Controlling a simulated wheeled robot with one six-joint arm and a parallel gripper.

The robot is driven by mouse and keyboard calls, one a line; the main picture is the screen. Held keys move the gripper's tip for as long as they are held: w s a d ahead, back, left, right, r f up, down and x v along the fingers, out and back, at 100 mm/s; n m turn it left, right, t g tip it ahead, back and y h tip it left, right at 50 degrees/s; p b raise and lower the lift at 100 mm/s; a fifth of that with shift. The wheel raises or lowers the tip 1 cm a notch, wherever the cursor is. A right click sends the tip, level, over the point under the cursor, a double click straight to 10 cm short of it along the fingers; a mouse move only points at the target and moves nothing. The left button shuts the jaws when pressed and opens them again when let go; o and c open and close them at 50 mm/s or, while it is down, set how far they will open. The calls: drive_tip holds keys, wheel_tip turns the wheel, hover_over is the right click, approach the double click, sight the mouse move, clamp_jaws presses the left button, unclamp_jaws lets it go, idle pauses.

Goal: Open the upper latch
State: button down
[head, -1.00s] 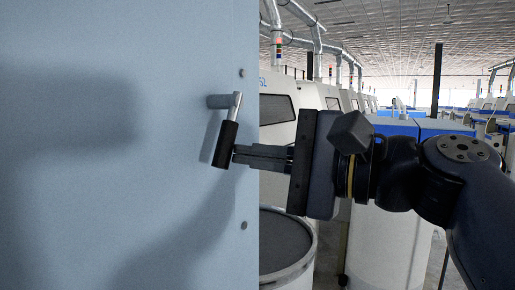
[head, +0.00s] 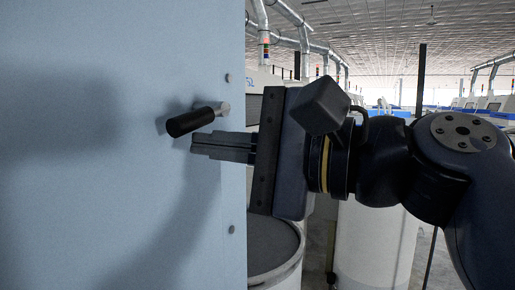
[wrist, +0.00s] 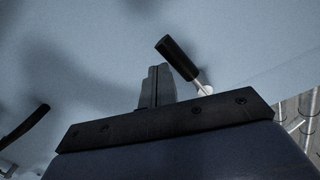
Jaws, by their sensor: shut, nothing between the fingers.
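A latch with a black grip (head: 191,122) and a metal pivot (head: 223,108) sits on the light blue panel (head: 120,215), near its right edge. Its grip points left and slightly down from the pivot. My gripper (head: 194,144) is shut and empty, with its fingertips just below the grip; I cannot tell if they touch. In the wrist view the same black grip (wrist: 177,57) slants beside my closed fingers (wrist: 158,70). A second dark handle (wrist: 25,124) shows at the left there. The pictures do not settle which of the two is the upper one.
Two screws (head: 228,77) sit along the panel's right edge. Beyond it stand a round drum (head: 274,245), a white cylinder (head: 372,245) and pale machines. The panel face left of the latch is bare.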

drive_tip(key=shift+s+a+r+m+p, duration=0.15)
drive_tip(key=shift+s+r+m+p, duration=0.15)
drive_tip(key=shift+r+m+p, duration=0.3)
idle(0.3)
drive_tip(key=shift+f, duration=0.1)
